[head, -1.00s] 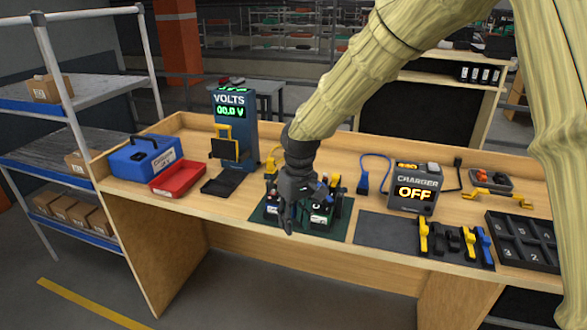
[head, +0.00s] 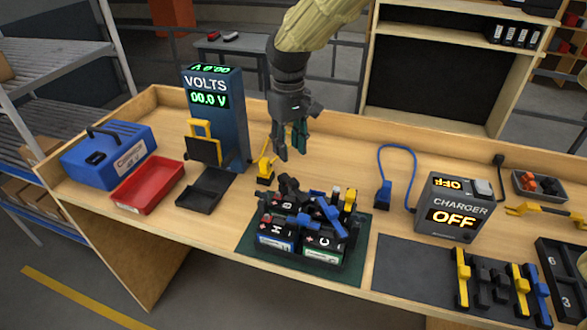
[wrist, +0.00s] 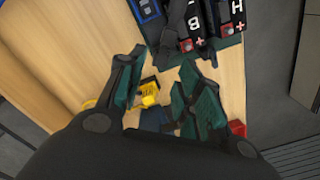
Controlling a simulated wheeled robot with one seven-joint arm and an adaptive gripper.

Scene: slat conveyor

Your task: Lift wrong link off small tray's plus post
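A group of batteries (head: 277,243) sits on a dark green mat (head: 357,226) on the bench. Black and blue links lie across their tops; a blue link (head: 331,216) slants over the right side. I cannot tell which part is the small tray, its plus post, or the wrong link. My gripper (head: 291,157) is open and empty, above the bench behind the batteries. In the wrist view its green-padded fingers (wrist: 158,90) are spread, and the batteries (wrist: 196,25) show at the top, apart from them. A small yellow-topped holder (head: 265,168) stands below my gripper.
A voltmeter (head: 213,110) reading 00.0 stands left, near a red tray (head: 148,186) and blue toolbox (head: 108,152). The charger (head: 454,207) shows OFF at right. Yellow, black and blue links (head: 491,284) lie on the grey mat (head: 405,265). A small bin (head: 540,187) stands behind.

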